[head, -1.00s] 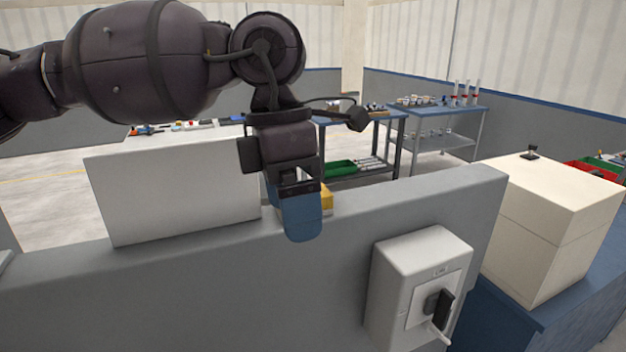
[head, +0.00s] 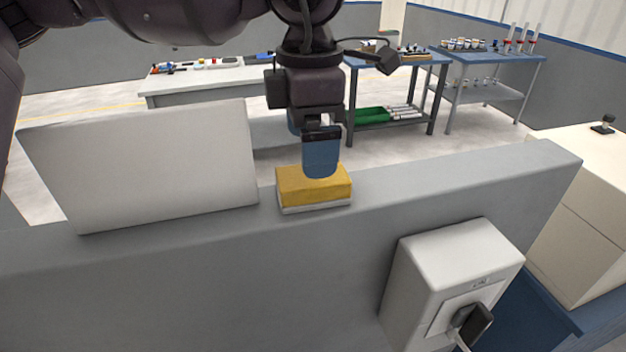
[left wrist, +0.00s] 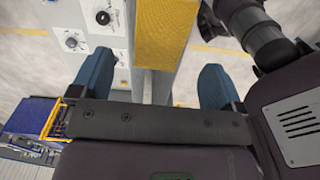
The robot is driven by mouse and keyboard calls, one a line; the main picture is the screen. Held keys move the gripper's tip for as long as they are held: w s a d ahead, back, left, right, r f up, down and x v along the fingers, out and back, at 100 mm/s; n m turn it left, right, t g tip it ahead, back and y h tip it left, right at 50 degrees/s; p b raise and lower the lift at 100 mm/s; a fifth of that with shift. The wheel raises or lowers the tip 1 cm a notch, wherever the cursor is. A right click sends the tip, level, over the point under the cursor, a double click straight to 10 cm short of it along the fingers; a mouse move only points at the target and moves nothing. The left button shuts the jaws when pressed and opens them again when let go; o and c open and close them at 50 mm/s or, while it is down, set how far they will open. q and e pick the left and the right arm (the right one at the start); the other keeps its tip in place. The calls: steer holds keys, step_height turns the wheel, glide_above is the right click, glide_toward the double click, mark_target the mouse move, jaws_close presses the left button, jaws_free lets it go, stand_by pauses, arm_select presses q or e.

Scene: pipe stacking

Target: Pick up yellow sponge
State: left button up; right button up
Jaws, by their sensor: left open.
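The yellow sponge (head: 314,186), with a white bottom layer, lies flat on the top of a grey wall in the head view. My left gripper (head: 308,150) is open and points down over the sponge; its near blue finger covers part of the sponge's far edge in the picture. In the left wrist view, the sponge (left wrist: 165,30) shows at the top middle, in line with the gap between the two blue fingers (left wrist: 155,75). Nothing is held. The right gripper is in neither view.
A white panel (head: 140,165) stands left of the sponge. A grey-white box with a black handle (head: 450,285) is on the wall's front face. The wall top (head: 450,170) right of the sponge is clear. Tables with parts (head: 490,50) stand behind.

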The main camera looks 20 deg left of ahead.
arm_select(q)
steer(key=shift+f, duration=0.85)
step_height(320, 180, down, 3)
steer(key=shift+w+d+f+p, duration=0.1)
steer(key=shift+d+f+p, duration=0.05)
steer(key=shift+p, duration=0.55)
steer(key=shift+f, duration=0.5)
steer(key=c, duration=1.1)
steer(key=shift+o, duration=0.2)
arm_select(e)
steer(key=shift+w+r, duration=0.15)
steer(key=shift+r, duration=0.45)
arm_select(q)
steer(key=shift+r, duration=0.15)
step_height(320, 180, up, 20)
steer(key=b, duration=0.1)
steer(key=shift+b, duration=0.4)
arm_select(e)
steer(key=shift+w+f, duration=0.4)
